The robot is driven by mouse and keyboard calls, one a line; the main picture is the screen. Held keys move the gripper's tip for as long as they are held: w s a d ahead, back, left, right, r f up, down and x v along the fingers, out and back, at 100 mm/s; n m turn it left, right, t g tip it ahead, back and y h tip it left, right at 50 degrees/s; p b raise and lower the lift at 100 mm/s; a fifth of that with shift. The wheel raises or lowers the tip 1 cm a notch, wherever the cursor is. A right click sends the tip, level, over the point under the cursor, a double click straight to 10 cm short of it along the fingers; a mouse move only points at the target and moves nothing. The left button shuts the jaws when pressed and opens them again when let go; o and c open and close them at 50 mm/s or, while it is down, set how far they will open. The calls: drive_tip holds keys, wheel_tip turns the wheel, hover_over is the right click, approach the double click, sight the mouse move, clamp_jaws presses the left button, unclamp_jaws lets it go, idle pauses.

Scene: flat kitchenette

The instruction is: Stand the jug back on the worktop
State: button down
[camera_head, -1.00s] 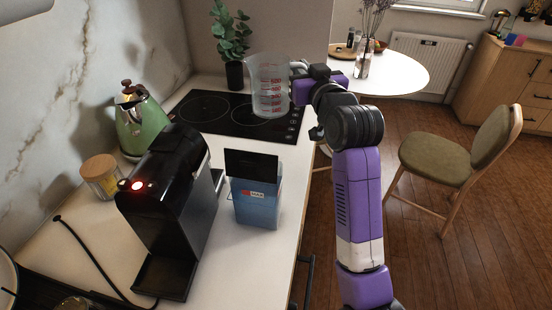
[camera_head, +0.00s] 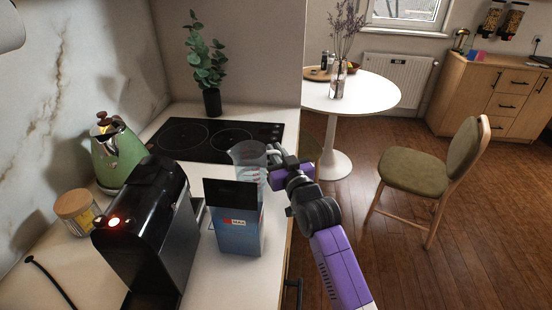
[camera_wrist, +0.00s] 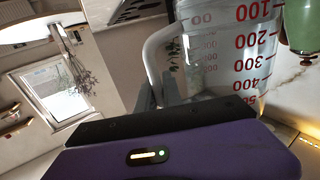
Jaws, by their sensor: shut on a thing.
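The clear measuring jug (camera_head: 248,156) with red markings shows in the head view behind the blue carton, near the worktop's right edge. Its lower part is hidden by the carton, so I cannot tell whether its base touches the worktop (camera_head: 190,280). My gripper (camera_head: 272,157) is at the jug's right side, shut on its handle. In the wrist view the jug (camera_wrist: 225,50) fills the upper right, with its pale handle (camera_wrist: 158,55) at the fingers.
The blue carton (camera_head: 236,232) stands directly in front of the jug. A black coffee machine (camera_head: 150,235), a green kettle (camera_head: 118,155) and a lidded jar (camera_head: 77,212) stand to the left. The black hob (camera_head: 205,140) and a potted plant (camera_head: 206,65) are behind.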

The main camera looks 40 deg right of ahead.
drive_tip(key=shift+f, duration=1.25)
drive_tip(key=shift+f, duration=0.15)
drive_tip(key=c, duration=1.5)
unclamp_jaws()
drive_tip(key=shift+f, duration=0.1)
